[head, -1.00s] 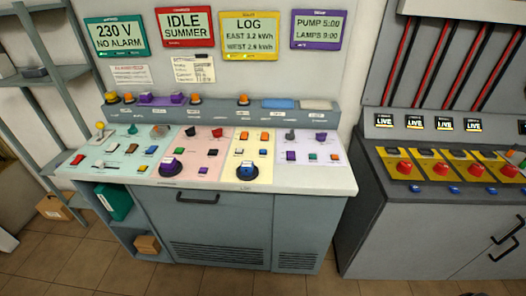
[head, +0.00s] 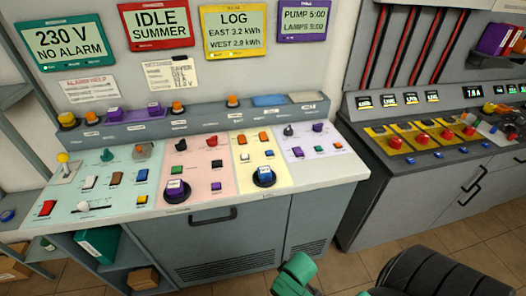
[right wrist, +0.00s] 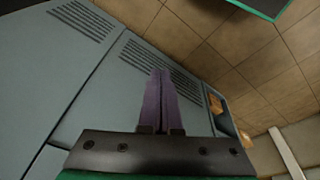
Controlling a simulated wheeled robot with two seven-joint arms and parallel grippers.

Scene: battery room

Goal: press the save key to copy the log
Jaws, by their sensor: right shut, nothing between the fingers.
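The control desk (head: 190,212) stands in front of me in the head view. Its yellow panel (head: 250,160), below the yellow-framed LOG screen (head: 233,32), carries several small keys and a large blue key in a black ring (head: 264,177). The key labels are too small to read, so I cannot tell which is the save key. In the right wrist view my right gripper (right wrist: 160,72) has its purple fingers shut and empty, in front of the grey cabinet face below the desk top. Green and black parts of my right arm show at the lower right of the head view. My left gripper is not in view.
A pink panel with a purple key in a black ring (head: 174,190) lies left of the yellow one, a lilac panel (head: 310,142) right. A second console (head: 410,140) with red buttons stands at the right. Tiled floor (right wrist: 215,45) is open before the cabinet.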

